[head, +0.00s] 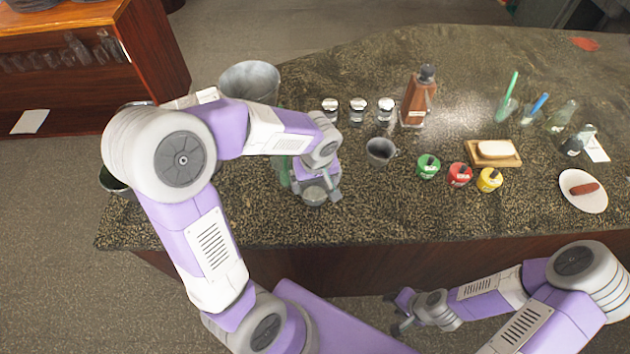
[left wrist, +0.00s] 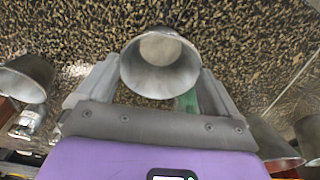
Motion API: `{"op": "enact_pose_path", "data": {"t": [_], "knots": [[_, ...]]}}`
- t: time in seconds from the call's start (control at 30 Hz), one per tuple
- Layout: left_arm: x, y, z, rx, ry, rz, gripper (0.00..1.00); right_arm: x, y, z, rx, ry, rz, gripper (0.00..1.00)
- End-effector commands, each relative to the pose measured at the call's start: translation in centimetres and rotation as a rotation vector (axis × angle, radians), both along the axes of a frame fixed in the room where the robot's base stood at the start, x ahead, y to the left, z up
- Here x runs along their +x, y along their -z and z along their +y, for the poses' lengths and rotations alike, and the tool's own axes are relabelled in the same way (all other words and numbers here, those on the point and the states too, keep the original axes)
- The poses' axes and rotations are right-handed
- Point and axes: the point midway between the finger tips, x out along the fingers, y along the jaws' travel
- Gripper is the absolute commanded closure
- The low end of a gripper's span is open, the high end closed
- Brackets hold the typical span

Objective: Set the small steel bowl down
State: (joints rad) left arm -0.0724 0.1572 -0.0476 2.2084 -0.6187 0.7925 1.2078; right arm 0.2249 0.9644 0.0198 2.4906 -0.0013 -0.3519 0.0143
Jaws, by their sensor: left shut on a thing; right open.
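The small steel bowl (head: 314,194) is held near the front edge of the dark speckled counter (head: 370,220). In the left wrist view the steel bowl (left wrist: 160,62) sits between the two fingers, with its open mouth facing the camera. My left gripper (head: 318,186) is shut on the bowl. I cannot tell whether the bowl's base touches the counter. My right gripper (head: 398,312) is open and empty, low in front of the counter.
A dark cup (head: 380,151) and green (head: 428,166), red (head: 459,175) and yellow (head: 489,180) pots stand to the right. A metal bucket (head: 250,80) and several lidded jars (head: 357,108) stand behind. Something green (head: 284,172) is close beside the left gripper. The counter front between bowl and pots is clear.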

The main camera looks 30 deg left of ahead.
Motion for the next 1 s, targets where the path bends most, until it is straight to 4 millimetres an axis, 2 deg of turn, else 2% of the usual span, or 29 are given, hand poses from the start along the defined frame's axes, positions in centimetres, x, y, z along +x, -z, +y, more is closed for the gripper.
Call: {"op": "enact_pose_path", "data": {"t": [0.23, 0.27, 0.3, 0.57, 0.67, 1.0], "knots": [[0.0, 0.3, 0.0, -0.001, 0.0, -0.001, 0.54, 0.0, 0.4, 0.0, 0.0, 0.0, 0.0, 0.57], [0.0, 0.3, 0.0, 0.0, 0.0, 0.0, 0.04, 0.0, 0.4, 0.0, 0.0, 0.0, 0.0, 0.57], [0.0, 0.3, 0.0, 0.0, 0.0, 0.0, 0.0, 0.0, 0.4, 0.0, 0.0, 0.0, 0.0, 0.57], [0.0, 0.1, 0.0, 0.0, 0.0, 0.0, 0.0, 0.0, 0.2, 0.0, 0.0, 0.0, 0.0, 0.57], [0.0, -0.6, 0.0, 0.0, 0.0, -0.003, 0.0, 0.0, -0.3, 0.0, 0.0, 0.0, 0.0, 0.57], [-0.5, -7.7, -0.6, -0.001, 0.001, -0.006, 0.0, 0.0, -1.7, 0.0, 0.0, 0.0, 0.0, 0.57]]}}
